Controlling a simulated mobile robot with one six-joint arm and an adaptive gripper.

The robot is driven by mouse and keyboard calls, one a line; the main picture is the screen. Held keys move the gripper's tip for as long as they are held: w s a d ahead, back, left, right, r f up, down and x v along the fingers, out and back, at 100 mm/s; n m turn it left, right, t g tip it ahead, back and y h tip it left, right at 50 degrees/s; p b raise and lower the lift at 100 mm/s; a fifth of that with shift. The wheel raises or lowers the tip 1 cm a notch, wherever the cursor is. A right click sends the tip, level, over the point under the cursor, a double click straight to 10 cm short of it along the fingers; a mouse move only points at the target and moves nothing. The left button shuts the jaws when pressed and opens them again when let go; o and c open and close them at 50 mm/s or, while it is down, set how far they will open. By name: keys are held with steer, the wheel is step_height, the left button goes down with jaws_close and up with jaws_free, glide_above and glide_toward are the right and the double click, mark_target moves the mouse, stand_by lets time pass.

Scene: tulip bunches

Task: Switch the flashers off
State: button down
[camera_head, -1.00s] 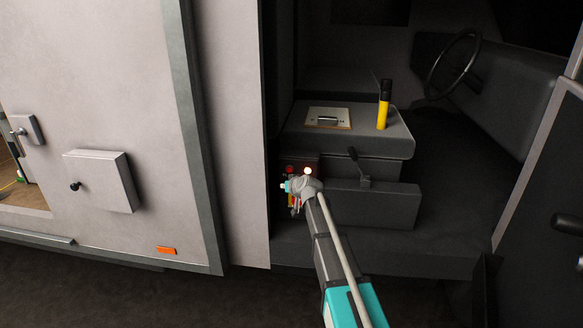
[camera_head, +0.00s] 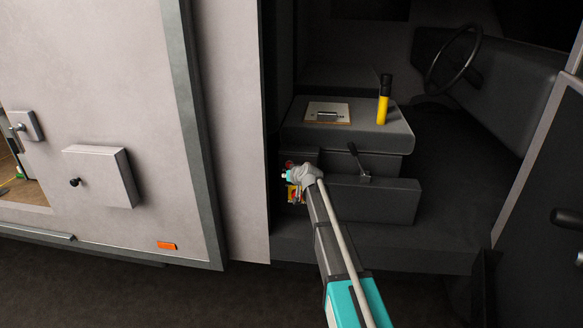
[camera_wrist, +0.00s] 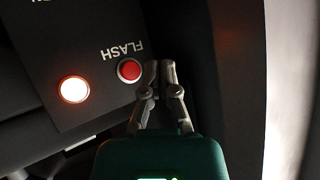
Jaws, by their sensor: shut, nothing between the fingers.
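In the wrist view a dark panel (camera_wrist: 112,25) carries the word FLASH, upside down. Beside the word is a red round button (camera_wrist: 130,70). A round lamp (camera_wrist: 74,89) to its left glows bright white. My gripper (camera_wrist: 160,68) is shut and empty, its fingertips just right of the red button; I cannot tell whether they touch it. In the head view my wrist covers most of the panel, at the left end of the seat base. A red spot (camera_head: 289,164) shows above my wrist there. The lamp is not visible in that view.
A seat box (camera_head: 350,130) bears a board (camera_head: 327,113) and a yellow-black cylinder (camera_head: 384,100). A lever (camera_head: 355,156) rises close to the right of my arm. The vehicle's pale side wall (camera_head: 235,130) stands left, with a small box (camera_head: 100,176).

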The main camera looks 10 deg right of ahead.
mark_target(287, 167)
steer(key=shift+w+d, duration=0.25)
steer(key=shift+w, duration=0.5)
steer(key=shift+w+d, duration=0.2)
steer(key=shift+w, duration=0.5)
steer(key=shift+w+d, duration=0.25)
steer(key=shift+w, duration=0.5)
steer(key=shift+w, duration=0.15)
steer(key=shift+w+d, duration=0.15)
steer(key=shift+w, duration=0.25)
steer(key=shift+w+d, duration=0.15)
steer(key=shift+w, duration=0.25)
stand_by(0.9)
steer(key=shift+s, duration=0.15)
stand_by(0.3)
steer(key=shift+s+a, duration=0.25)
steer(key=shift+s, duration=0.45)
steer(key=s, duration=0.1)
steer(key=s+a, duration=0.1)
steer(key=s, duration=0.2)
steer(key=shift+s+a, duration=0.3)
steer(key=shift+s, duration=0.05)
stand_by(0.3)
